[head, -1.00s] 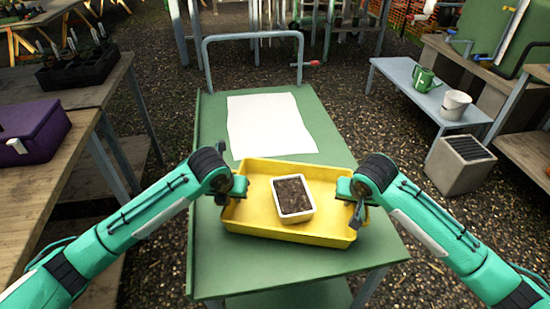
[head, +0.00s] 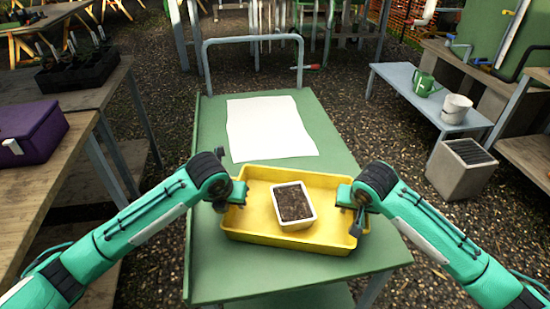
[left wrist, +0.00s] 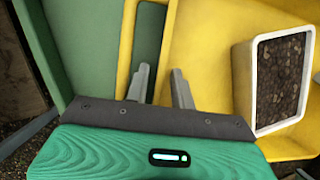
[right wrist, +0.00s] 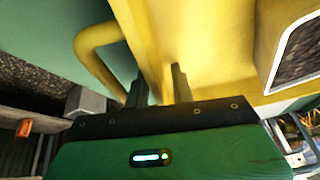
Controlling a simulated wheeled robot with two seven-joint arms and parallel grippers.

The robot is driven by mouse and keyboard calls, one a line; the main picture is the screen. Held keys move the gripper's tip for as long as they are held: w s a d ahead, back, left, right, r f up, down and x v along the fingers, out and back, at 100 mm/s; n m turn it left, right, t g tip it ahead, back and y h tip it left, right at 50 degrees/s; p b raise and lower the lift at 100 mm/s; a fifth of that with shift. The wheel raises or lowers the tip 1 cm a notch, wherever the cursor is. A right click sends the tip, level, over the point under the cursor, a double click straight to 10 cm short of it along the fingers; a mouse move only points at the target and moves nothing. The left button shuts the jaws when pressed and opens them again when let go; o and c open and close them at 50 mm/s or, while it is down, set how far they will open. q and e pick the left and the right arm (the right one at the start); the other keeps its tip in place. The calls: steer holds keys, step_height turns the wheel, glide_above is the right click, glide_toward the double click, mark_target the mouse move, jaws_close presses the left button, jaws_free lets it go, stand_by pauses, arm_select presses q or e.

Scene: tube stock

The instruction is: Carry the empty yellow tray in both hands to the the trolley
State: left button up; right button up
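The yellow tray (head: 265,238) is over the near part of the green trolley top (head: 225,280); I cannot tell whether it touches it. It is not empty: a white pot (head: 303,224) of dark soil stands in it, a little turned. My left gripper (head: 239,192) is at the tray's left end and my right gripper (head: 349,196) at its right end. In the left wrist view, the fingers (left wrist: 162,88) are either side of the tray's end wall, by a yellow handle loop. The right wrist view shows the same for the right fingers (right wrist: 158,88). Both appear shut on the tray.
A white sheet (head: 268,127) lies on the trolley beyond the tray. The trolley's push bar (head: 252,37) is at its far end. A wooden bench (head: 75,165) with a purple box (head: 35,132) is left. A low bench (head: 418,92) and a grey bin (head: 462,170) are right.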

arm_select(q)
steer(key=v, duration=1)
steer(key=shift+s+r, duration=0.15)
steer(key=shift+r, duration=0.25)
arm_select(e)
steer(key=shift+r, duration=0.1)
steer(key=v, duration=1.2)
arm_select(q)
steer(key=shift+s, duration=0.1)
